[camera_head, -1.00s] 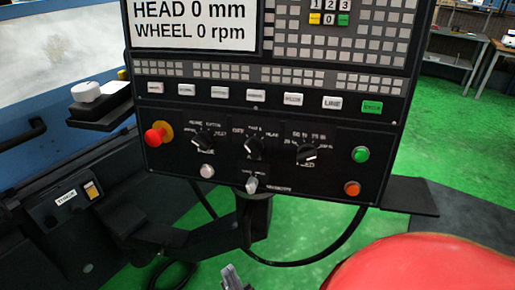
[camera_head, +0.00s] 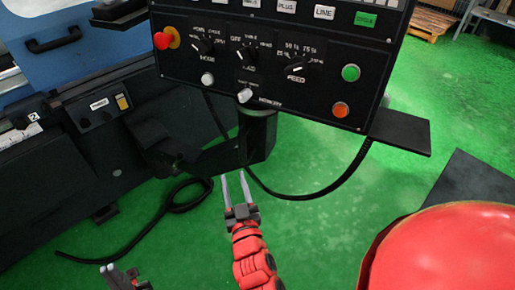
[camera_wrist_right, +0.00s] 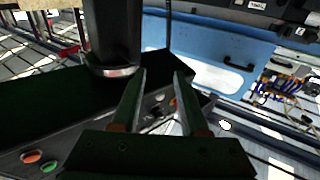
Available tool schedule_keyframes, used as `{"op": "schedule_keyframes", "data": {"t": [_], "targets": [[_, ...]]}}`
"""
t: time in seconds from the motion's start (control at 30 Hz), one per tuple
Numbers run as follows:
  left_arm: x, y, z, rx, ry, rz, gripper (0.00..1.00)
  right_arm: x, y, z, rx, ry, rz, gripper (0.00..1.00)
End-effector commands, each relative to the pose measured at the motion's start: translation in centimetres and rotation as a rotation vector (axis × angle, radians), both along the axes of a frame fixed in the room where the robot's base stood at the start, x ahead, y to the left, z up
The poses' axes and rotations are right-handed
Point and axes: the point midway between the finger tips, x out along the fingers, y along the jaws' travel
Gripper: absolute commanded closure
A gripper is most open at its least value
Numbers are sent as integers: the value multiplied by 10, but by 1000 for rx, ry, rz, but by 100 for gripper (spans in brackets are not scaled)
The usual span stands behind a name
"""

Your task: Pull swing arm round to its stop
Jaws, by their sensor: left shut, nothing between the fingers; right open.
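The swing arm (camera_head: 212,160) is a dark link running from the machine base to a post (camera_head: 258,135) under the black control panel (camera_head: 300,90). My right gripper (camera_head: 235,182) is open and empty, just below the post and arm in the head view. In the right wrist view its two fingers (camera_wrist_right: 160,78) point toward a dark post (camera_wrist_right: 112,35) with a pale ring, which stands left of the fingertips. Nothing is between the fingers; whether they touch the arm I cannot tell. My left gripper (camera_head: 120,277) is shut and empty at the bottom left, partly cut off.
A black cable (camera_head: 335,188) loops below the panel and another lies on the green floor (camera_head: 330,235). A dark shelf (camera_head: 402,130) juts out at the panel's right. A red rounded object (camera_head: 445,255) fills the bottom right. The blue machine door (camera_head: 80,30) is at upper left.

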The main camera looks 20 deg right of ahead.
Motion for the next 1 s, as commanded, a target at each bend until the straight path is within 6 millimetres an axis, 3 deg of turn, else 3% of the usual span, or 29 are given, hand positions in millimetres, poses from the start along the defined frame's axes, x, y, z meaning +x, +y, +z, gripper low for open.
{"op": "schedule_keyframes", "data": {"t": [0.13, 0.27, 0.53, 0.7, 0.77, 1.0], "targets": [[0, 0, -3, 0, 0, 0, 100, -7, -29, -14, 28, 69, -93, 56], [0, 0, -7, 0, 0, 0, 100, -4, -34, -15, 36, 72, -108, 56], [0, 0, -27, 0, 0, 0, 100, 21, -40, -17, 29, 70, -107, 56], [0, 0, -47, 0, 0, 0, 100, 49, -47, -18, 28, 66, -106, 56], [0, 0, -36, 0, 0, 0, 100, 64, -51, -9, 28, 68, -107, 56], [0, 0, -27, 0, 0, 0, 100, 118, -64, -11, 27, 73, -104, 56]]}}
